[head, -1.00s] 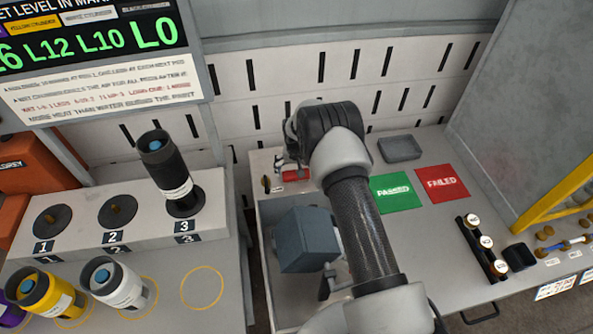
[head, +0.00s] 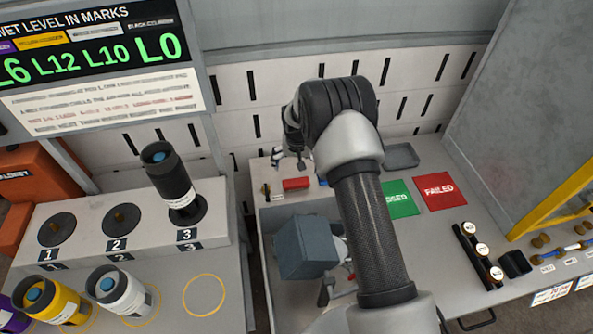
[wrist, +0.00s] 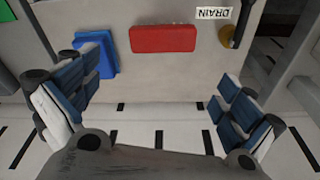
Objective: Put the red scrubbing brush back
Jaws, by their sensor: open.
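The red scrubbing brush (head: 295,184) shows as a plain red block lying on the light worktop behind the sunken basin. In the wrist view the red brush (wrist: 163,39) lies flat beyond the fingertips, with nothing touching it. My gripper (head: 290,156) is above and behind the brush, apart from it. In the wrist view my gripper (wrist: 158,85) has its blue-padded fingers spread wide with nothing between them.
A blue block (wrist: 97,54) lies beside the brush, near one finger. A grey-blue box-like thing (head: 308,247) is over the basin. Green (head: 399,199) and red (head: 440,191) mats lie right.

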